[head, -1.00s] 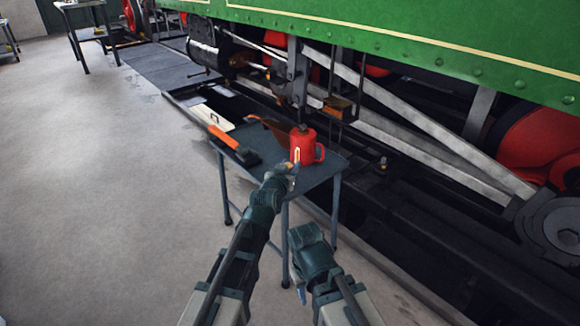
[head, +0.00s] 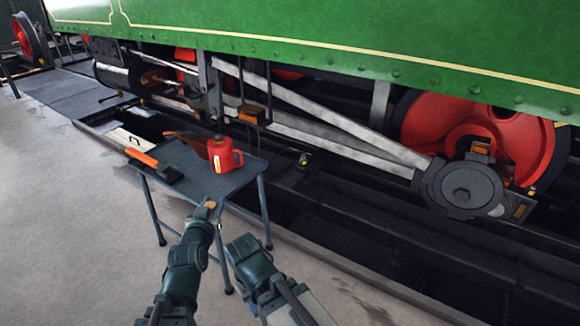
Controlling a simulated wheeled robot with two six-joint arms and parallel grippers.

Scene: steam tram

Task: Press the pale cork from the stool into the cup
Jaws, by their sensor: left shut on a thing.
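My left gripper (head: 209,206) is shut on a small tan piece, the pale cork (head: 211,204), just off the near edge of the stool (head: 207,187). The stool is a dark, flat-topped stand on thin legs. The cup is not clear to me. A small brass-topped fitting (head: 304,158) on the dark frame right of the stool may be it, but it is too small to tell. My right arm is folded low in the middle, and its gripper (head: 254,309) is mostly hidden, so its jaws do not show clearly.
A red oil can (head: 224,156) and an orange-handled brush (head: 155,164) are on the stool. The green engine side (head: 350,40), steel rods (head: 330,125) and a red wheel (head: 470,125) stand behind. Open concrete floor (head: 60,190) lies to the left.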

